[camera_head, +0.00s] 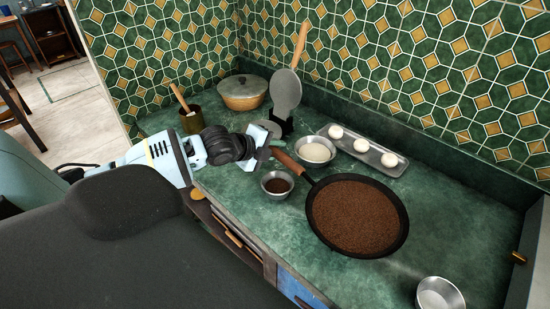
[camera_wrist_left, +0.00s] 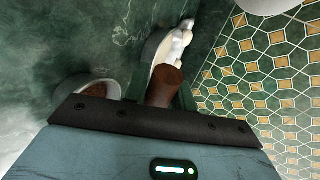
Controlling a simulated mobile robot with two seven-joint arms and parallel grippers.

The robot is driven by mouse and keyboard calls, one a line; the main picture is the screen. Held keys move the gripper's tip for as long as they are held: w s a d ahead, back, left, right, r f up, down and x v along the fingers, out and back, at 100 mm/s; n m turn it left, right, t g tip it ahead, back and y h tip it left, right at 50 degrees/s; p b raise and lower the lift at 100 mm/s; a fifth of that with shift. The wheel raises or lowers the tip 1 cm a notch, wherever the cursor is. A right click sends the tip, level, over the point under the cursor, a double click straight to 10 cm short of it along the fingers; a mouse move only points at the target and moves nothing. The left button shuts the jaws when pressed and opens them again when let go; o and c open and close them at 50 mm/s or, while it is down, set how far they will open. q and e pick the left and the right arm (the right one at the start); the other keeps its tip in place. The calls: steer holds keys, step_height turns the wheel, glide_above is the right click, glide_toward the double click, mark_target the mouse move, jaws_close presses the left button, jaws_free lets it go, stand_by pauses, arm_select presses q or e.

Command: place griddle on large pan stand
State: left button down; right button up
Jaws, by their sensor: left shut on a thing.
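A round black pan with a brown grainy surface (camera_head: 357,214) and a wooden handle lies flat on the green counter; it looks like the griddle. My left gripper (camera_head: 268,141) is at the tip of that handle, shut; the arm comes in from the left. In the left wrist view a brown wooden handle (camera_wrist_left: 164,84) stands out just past the gripper's dark edge, and the pan body does not show. A grey flat pan (camera_head: 286,92) with a wooden handle stands upright in a small black stand (camera_head: 281,128). I cannot identify a large pan stand for certain. My right gripper is not in view.
A bowl of dark contents (camera_head: 277,184) and a bowl of white contents (camera_head: 315,151) flank the handle. A tray (camera_head: 388,164) with white balls lies behind. A lidded pot (camera_head: 240,93) and a utensil pot (camera_head: 190,121) stand at left, an empty metal bowl (camera_head: 440,294) front right.

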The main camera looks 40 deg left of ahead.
arm_select(q)
steer(key=shift+w+f, duration=0.15)
steer(key=shift+f, duration=1.4)
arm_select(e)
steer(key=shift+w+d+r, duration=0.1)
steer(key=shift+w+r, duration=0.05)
arm_select(q)
steer(key=c, duration=1.2)
jaws_free()
steer(key=shift+f, duration=0.15)
steer(key=shift+o, duration=0.2)
steer(key=shift+s+a+r, duration=0.15)
steer(key=shift+s+r, duration=0.15)
steer(key=shift+s, duration=0.15)
steer(key=p+v, duration=0.3)
steer(key=v, duration=0.8)
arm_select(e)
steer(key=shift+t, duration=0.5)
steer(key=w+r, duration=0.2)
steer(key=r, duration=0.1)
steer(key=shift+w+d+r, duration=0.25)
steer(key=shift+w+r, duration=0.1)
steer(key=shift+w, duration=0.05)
arm_select(q)
steer(key=shift+f, duration=0.1)
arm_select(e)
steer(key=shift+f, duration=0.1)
